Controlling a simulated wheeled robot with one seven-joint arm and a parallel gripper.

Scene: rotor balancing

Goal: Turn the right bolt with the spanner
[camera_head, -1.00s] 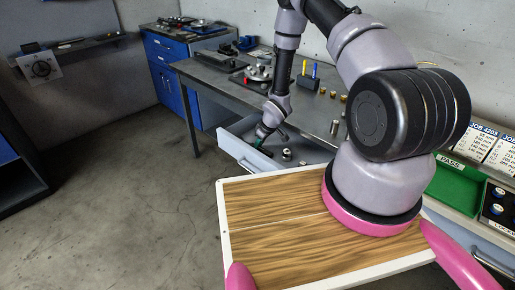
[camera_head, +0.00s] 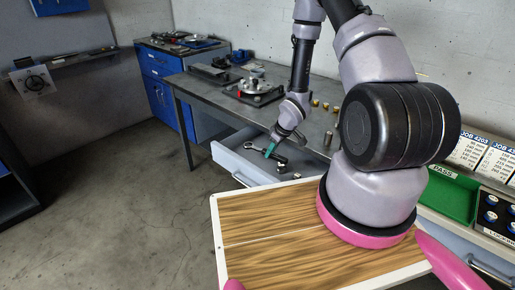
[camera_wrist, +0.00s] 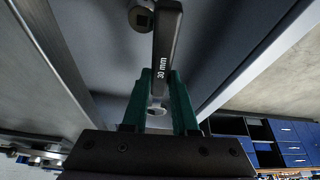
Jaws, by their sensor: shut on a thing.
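My gripper (camera_head: 270,151) reaches down into the open grey drawer (camera_head: 229,157) under the workbench. Its green fingers (camera_wrist: 160,100) are shut on a dark spanner (camera_wrist: 166,50) marked "30 mm" in the wrist view. The spanner runs forward from between the fingers, and a pale round end or hole shows between them. In the head view the spanner (camera_head: 255,148) lies dark across the fingertips, low in the drawer; whether it touches the drawer floor cannot be told. The rotor fixture (camera_head: 255,88) stands on the bench, up and left of my gripper. Its bolts are too small to tell apart.
A round metal piece with a square hole (camera_wrist: 141,15) lies in the drawer close by the spanner. The drawer walls are close around my gripper. Small brass pieces (camera_head: 320,104) and a grey cylinder (camera_head: 328,138) stand on the bench (camera_head: 210,86). A green tray (camera_head: 447,196) is at right.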

